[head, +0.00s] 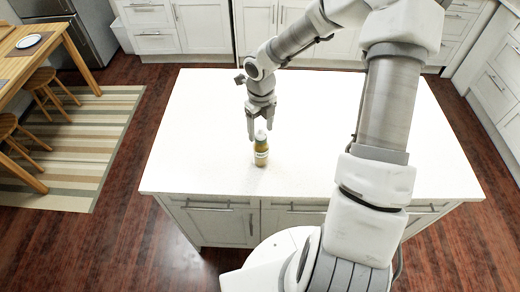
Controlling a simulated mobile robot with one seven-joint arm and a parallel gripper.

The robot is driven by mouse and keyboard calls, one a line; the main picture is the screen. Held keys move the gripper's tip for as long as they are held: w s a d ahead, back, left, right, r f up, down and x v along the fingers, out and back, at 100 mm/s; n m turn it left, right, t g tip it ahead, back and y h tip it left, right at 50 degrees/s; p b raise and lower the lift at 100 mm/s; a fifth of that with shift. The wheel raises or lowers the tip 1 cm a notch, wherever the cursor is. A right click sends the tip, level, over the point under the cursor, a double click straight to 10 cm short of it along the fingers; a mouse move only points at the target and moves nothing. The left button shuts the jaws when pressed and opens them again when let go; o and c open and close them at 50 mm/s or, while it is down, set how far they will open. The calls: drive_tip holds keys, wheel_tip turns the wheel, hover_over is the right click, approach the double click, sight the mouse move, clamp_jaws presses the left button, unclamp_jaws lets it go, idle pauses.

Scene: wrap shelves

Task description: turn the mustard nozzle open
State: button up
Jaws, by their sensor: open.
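The mustard bottle (261,156) stands upright on the white island top, near its front edge. It has a yellow-brown body, a green and white label and a pale nozzle (261,135) on top. My gripper (261,132) points down from above with its fingers apart, one on each side of the nozzle in this view. I cannot tell whether a finger touches the nozzle. The nozzle is too small to show whether it is turned open or closed.
The white island top (200,130) is bare around the bottle. Its front edge lies just below the bottle. White cabinets line the back and right.

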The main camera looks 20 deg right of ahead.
drive_tip(key=shift+r, duration=3.35)
